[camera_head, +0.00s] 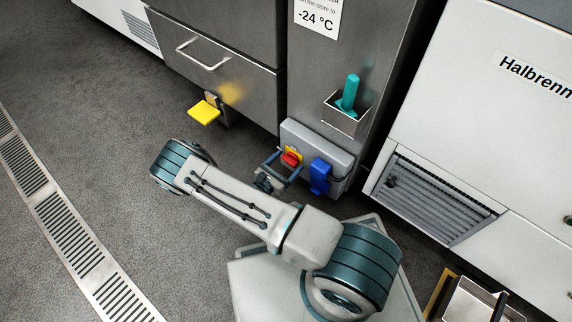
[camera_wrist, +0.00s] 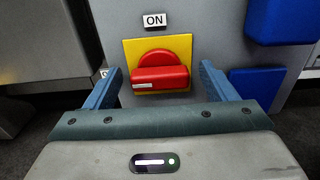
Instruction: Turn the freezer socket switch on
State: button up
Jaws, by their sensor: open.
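The freezer socket switch (camera_wrist: 160,76) is a red rotary knob on a yellow square plate (camera_wrist: 184,46). In the wrist view its grip bar lies horizontal, with a white mark at the left end. An "ON" label (camera_wrist: 154,20) sits above the plate. The switch also shows small in the head view (camera_head: 291,159), on a grey socket box (camera_head: 308,136) low on the steel cabinet. My gripper (camera_wrist: 160,84) is open, with one blue finger on each side of the knob. In the head view my gripper (camera_head: 281,166) is right at the box. I cannot tell whether the fingers touch the knob.
A blue plug (camera_head: 320,176) is beside the switch on the right. Above the box hangs a steel holder (camera_head: 346,117) with a teal-handled tool (camera_head: 350,92). A yellow pedal (camera_head: 204,112) sticks out at left. Open floor (camera_head: 90,90) lies left.

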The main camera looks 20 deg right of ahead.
jog(key=c, duration=1)
jog(key=shift+m, duration=0.3)
jog(key=m+p, duration=0.2)
jog(key=m, duration=0.1)
jog(key=shift+s+r+m, duration=0.1)
jog(key=shift+m, duration=0.2)
jog(key=m+p, duration=0.2)
jog(key=m, duration=0.2)
jog(key=shift+s+d+m, duration=0.1)
jog(key=shift+m, duration=0.2)
jog(key=m+p, duration=0.2)
jog(key=m, duration=0.2)
jog(key=shift+m+p, duration=0.3)
jog(key=shift+p, duration=0.1)
jog(key=shift+f+m+p, duration=0.2)
jog(key=shift+m+p, duration=0.3)
jog(key=shift+m, duration=0.6)
jog(key=shift+f+m+p, duration=0.15)
jog(key=shift+m+p, duration=0.3)
jog(key=shift+m, duration=0.65)
jog(key=shift+s, duration=0.1)
